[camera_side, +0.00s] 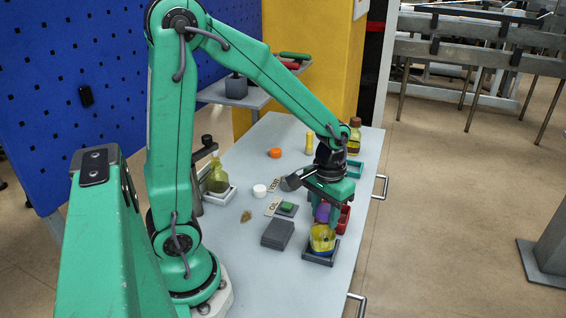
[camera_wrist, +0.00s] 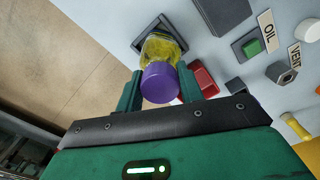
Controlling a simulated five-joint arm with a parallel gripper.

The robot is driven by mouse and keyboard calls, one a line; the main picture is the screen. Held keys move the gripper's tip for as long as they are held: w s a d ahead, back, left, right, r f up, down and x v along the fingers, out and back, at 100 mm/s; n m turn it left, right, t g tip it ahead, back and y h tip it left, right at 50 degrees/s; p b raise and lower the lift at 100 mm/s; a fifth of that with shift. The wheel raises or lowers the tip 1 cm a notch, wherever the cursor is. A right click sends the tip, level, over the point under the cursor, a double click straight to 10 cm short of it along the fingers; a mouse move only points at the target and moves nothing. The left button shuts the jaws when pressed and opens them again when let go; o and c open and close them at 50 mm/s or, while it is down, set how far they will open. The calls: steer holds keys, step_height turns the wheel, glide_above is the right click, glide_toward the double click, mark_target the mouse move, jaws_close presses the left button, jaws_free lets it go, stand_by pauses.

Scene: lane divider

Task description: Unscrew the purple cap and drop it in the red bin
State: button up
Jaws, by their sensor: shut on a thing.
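The purple cap (camera_wrist: 160,83) is on top of a yellow bottle (camera_wrist: 160,47) in the wrist view, between the two fingers of my gripper (camera_wrist: 158,88). In the side view the purple cap (camera_side: 322,212) sits above the yellow bottle (camera_side: 322,238), which stands in a dark square holder (camera_side: 318,258). My gripper (camera_side: 335,208) comes down from above and is shut on the cap. The red bin (camera_side: 343,218) is just behind and right of the bottle, partly hidden by my gripper; it also shows in the wrist view (camera_wrist: 203,80).
A grey block (camera_side: 277,234) and a green button box (camera_side: 287,208) stand left of the bottle. OIL and VENT labels, a white cap (camera_side: 260,191) and an orange cap (camera_side: 275,153) lie farther back. A yellow-green bottle (camera_side: 218,180) stands in a white tray. A brown-capped bottle (camera_side: 354,137) stands at the back.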

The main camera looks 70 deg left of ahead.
steer(key=shift+r, duration=0.15)
steer(key=shift+r, duration=0.35)
steer(key=shift+r, duration=0.35)
steer(key=shift+r, duration=0.35)
steer(key=shift+r, duration=0.35)
steer(key=shift+r, duration=0.65)
steer(key=shift+w, duration=0.1)
